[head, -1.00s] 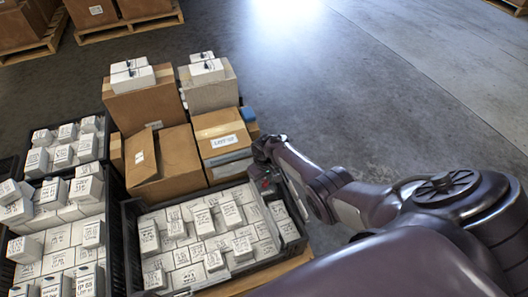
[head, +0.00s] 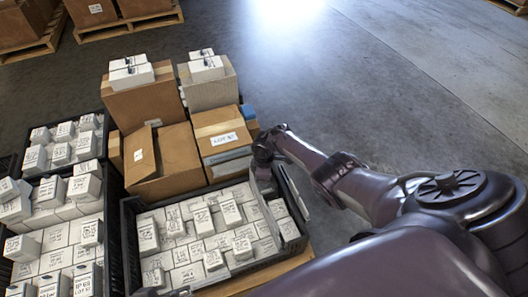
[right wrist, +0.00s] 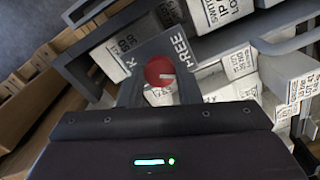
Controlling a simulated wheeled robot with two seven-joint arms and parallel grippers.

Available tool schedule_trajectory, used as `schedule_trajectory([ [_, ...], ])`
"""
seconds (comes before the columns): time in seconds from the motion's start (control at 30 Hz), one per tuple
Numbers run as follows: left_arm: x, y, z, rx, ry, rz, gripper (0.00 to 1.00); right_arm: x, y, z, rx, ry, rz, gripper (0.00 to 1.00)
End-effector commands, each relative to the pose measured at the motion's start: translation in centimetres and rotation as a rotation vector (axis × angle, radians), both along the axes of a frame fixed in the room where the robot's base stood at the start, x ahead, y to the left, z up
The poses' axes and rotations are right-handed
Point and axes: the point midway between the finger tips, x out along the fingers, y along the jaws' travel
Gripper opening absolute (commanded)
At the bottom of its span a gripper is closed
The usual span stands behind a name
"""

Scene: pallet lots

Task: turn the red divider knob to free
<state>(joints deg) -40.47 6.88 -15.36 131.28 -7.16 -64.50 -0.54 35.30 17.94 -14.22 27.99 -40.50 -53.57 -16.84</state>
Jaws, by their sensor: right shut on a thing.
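The red divider knob (right wrist: 160,71) shows in the right wrist view on a dark plate. Its white mark points to the right in that picture. The word FREE is printed on the plate at the knob's upper right; a letter K shows at its left, the rest of that word hidden. My right gripper (right wrist: 156,92) is shut on the knob, one finger on each side. In the head view my right gripper (head: 264,152) is at the back right corner of the front crate (head: 128,235); the knob is hidden there. My left gripper is not in view.
White labelled boxes (head: 203,222) fill the front crate. Cardboard cartons (head: 172,160) stand behind it, and more crates of white boxes (head: 65,210) stand at the left. The floor (head: 390,80) beyond my right arm is clear.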

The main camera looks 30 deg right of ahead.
Motion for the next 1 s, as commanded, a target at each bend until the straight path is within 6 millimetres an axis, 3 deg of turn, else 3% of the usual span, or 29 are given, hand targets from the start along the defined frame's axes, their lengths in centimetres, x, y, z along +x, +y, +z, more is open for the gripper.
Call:
schedule_trajectory([
  [0.4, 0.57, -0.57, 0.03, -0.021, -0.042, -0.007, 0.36, -0.02, -0.05, -0.05, -0.001, 0.001, 0.191, 0.08],
  [0.97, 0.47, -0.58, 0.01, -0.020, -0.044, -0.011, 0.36, -0.03, -0.03, -0.02, 0.000, 0.000, 0.218, 0.08],
  [1.0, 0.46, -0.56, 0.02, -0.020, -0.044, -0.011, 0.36, -0.03, -0.03, -0.02, 0.000, 0.000, 0.217, 0.34],
])
